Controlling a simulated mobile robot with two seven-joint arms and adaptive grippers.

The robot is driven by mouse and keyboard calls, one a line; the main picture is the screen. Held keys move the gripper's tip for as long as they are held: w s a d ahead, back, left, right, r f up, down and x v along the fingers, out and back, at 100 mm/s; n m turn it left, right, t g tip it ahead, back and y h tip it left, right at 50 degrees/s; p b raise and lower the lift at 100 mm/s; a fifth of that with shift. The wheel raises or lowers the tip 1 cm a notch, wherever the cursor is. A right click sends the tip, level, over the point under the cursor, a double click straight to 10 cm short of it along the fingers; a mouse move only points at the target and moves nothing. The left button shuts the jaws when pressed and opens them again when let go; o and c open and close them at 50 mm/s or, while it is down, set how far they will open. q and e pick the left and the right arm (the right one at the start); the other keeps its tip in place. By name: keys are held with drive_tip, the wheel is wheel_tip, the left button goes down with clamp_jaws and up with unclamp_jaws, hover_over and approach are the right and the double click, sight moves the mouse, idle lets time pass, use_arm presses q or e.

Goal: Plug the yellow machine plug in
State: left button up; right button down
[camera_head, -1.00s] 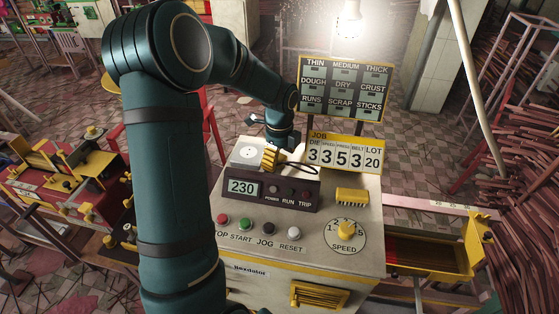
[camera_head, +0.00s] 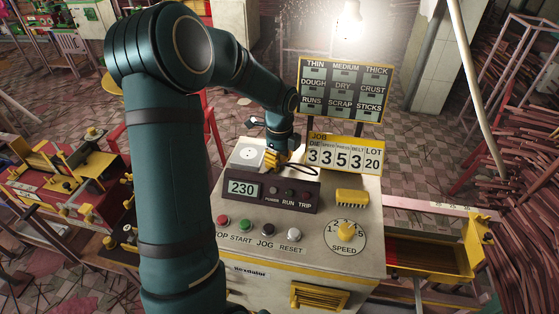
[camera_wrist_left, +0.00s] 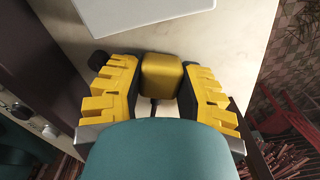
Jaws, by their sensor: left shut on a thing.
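The yellow plug (camera_wrist_left: 161,75) sits between the two yellow ribbed fingers of my left gripper (camera_head: 272,158), low over the top of the control console. In the left wrist view the gripper is shut on the plug, and a dark cord runs back from it under the wrist. The white socket block (camera_head: 247,155) stands on the console just left of the gripper. In the left wrist view its pale edge (camera_wrist_left: 140,10) is at the top, and a gap shows between it and the plug. In the head view the fingers mostly hide the plug. My right gripper is not in view.
The meter box (camera_head: 270,189) reading 230 stands just in front of the gripper. The yellow Job board (camera_head: 343,154) is close on the right, with a label panel (camera_head: 344,88) behind it. Buttons and a speed knob (camera_head: 345,231) are on the console front.

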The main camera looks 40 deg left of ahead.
use_arm(q)
wheel_tip(320, 180, up, 10)
drive_tip(key=shift+p, duration=0.35)
idle(0.4)
drive_tip(key=s+a+n+p, duration=0.1)
drive_tip(key=a, duration=0.1)
drive_tip(key=s+a+n+p, duration=0.1)
drive_tip(key=a+p, duration=0.1)
drive_tip(key=a, duration=0.1)
drive_tip(key=s+a+n+p, duration=0.1)
drive_tip(key=a+n, duration=0.1)
drive_tip(key=shift+s+a+p, duration=0.15)
drive_tip(key=shift+s+p, duration=0.1)
drive_tip(key=shift+p, duration=0.1)
drive_tip(key=shift+s+a+f+n, duration=0.2)
drive_tip(key=shift+s+a+n, duration=0.1)
drive_tip(key=shift+a, duration=0.15)
drive_tip(key=shift+w, duration=0.1)
drive_tip(key=shift+f, duration=0.1)
